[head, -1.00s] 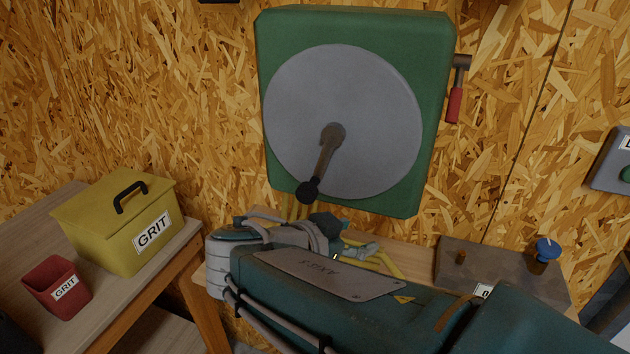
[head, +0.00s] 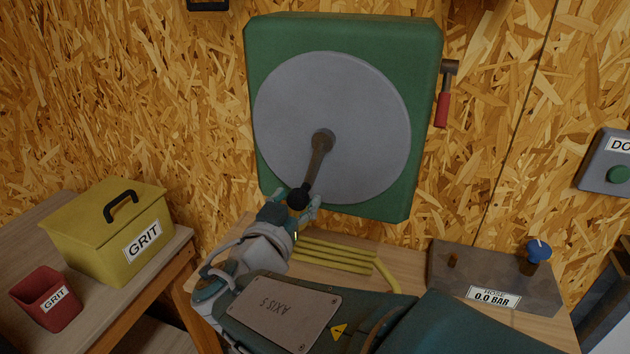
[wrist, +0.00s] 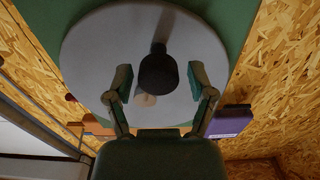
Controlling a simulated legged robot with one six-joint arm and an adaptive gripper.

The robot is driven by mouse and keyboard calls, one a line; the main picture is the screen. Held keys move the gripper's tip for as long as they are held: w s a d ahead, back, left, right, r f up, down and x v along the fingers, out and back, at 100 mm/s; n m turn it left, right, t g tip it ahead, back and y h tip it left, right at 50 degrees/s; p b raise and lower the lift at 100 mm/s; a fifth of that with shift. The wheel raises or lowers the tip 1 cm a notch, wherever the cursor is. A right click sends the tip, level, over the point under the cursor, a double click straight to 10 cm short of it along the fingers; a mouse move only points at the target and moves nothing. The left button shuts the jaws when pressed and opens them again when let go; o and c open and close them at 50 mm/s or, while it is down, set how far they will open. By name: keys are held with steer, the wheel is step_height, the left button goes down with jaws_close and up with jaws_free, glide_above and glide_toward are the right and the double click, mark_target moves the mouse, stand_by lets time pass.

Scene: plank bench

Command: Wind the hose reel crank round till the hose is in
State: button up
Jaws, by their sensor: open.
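The hose reel (head: 290,105) is a grey disc on a green wall-mounted case (head: 428,60). Its brown crank arm (head: 318,165) runs from the hub down and slightly left to a black knob (head: 298,199). My gripper (head: 299,203) is open, with one finger on each side of the knob. In the wrist view the black knob (wrist: 158,73) sits between the parted fingertips of my gripper (wrist: 160,82), with gaps on both sides. The yellow hose (head: 335,258) lies in several rows on the bench below the reel.
A block with a blue knob (head: 539,251) and a "0.0 BAR" label stands on the bench at right. A yellow grit box (head: 98,232) and red grit cup (head: 46,298) stand on the left table.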

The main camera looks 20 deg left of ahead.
steer(key=shift+w, duration=1.2)
steer(key=shift+c, duration=0.4)
jaws_close()
